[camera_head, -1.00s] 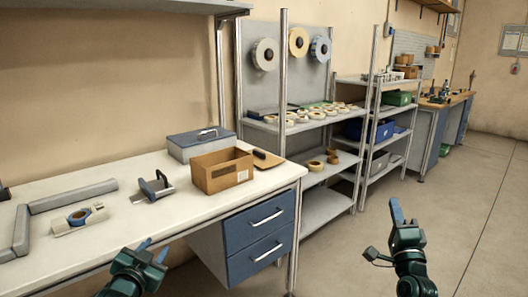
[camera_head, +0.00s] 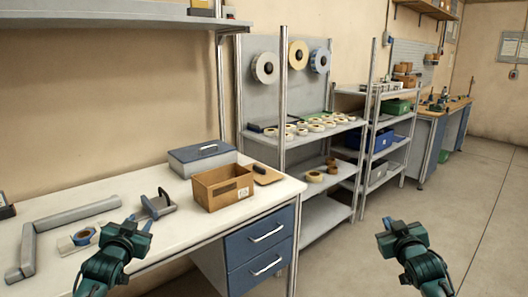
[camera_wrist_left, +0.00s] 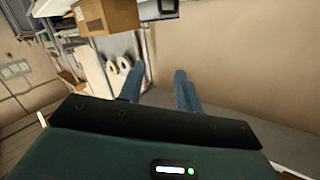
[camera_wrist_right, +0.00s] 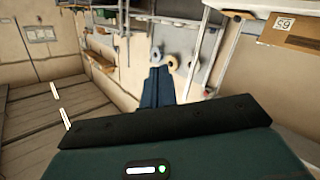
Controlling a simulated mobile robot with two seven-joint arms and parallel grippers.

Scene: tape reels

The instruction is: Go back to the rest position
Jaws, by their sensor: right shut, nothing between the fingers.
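My left gripper (camera_head: 138,219) is raised in front of the workbench (camera_head: 158,258) in the head view. In the left wrist view its two blue fingers (camera_wrist_left: 156,84) stand apart with nothing between them, so it is open. My right gripper (camera_head: 386,228) is over the floor to the right of the bench, clear of the shelves. In the right wrist view its fingers (camera_wrist_right: 158,78) are together and hold nothing. Neither gripper appears to touch anything.
A cardboard box (camera_head: 222,187), a blue-grey case (camera_head: 202,157) and a tape dispenser (camera_head: 158,205) stand on the bench. A shelf rack (camera_head: 320,179) holds several tape rolls. The floor (camera_head: 340,262) at the right is open.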

